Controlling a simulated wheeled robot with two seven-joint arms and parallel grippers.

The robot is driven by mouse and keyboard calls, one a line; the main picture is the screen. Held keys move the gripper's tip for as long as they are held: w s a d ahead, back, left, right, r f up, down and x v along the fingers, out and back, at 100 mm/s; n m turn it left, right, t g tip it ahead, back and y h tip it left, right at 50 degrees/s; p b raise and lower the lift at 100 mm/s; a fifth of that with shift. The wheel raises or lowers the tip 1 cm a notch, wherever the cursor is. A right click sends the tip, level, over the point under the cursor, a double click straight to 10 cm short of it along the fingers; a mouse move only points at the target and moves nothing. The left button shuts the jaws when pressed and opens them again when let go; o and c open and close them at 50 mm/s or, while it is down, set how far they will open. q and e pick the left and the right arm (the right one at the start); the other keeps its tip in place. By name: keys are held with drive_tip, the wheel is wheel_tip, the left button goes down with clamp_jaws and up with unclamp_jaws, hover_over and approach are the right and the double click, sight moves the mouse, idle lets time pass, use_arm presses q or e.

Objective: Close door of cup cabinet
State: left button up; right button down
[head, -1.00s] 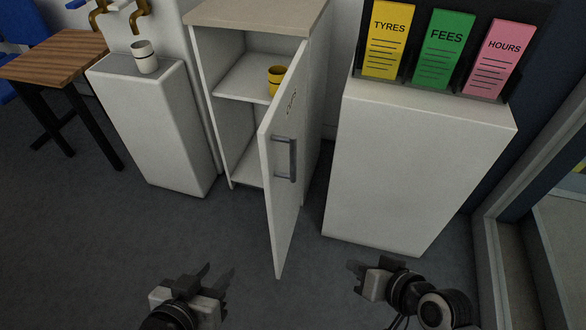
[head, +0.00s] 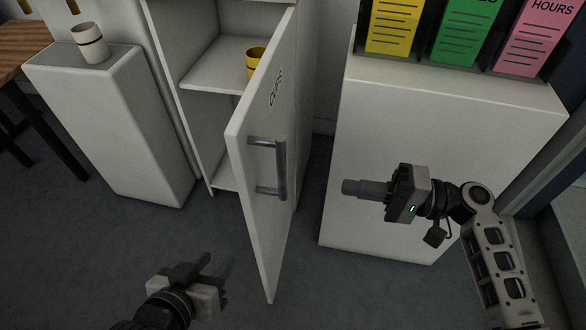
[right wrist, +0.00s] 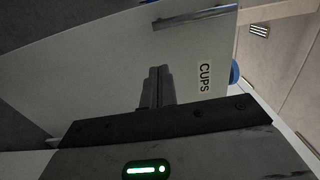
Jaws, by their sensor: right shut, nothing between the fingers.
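The cup cabinet (head: 224,60) stands ahead in the head view, its door (head: 262,215) wide open and swung out towards me. The door's outer face, with a grey bar handle (head: 281,168) and a cups label, faces right. The door also shows in the right wrist view (right wrist: 105,75), with its CUPS label (right wrist: 205,77). My right gripper (head: 346,188) is shut and empty, to the right of the door and apart from it, fingers pointing left towards its outer face. My left gripper (head: 212,264) is open and empty, low and left of the door's lower corner.
A yellow cup (head: 255,62) stands on the cabinet shelf. A white pedestal (head: 115,130) with a white cup (head: 90,44) is at left. A white block (head: 425,130) with yellow, green and pink signs stands at right, behind my right arm. Grey floor is clear around the door.

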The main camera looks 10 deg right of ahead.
sight(262, 175)
drive_tip(key=x, duration=1.2)
drive_tip(key=shift+a+r, duration=0.25)
drive_tip(key=shift+a, duration=0.15)
drive_tip(key=shift+w+a, duration=0.1)
drive_tip(key=shift+a, duration=0.4)
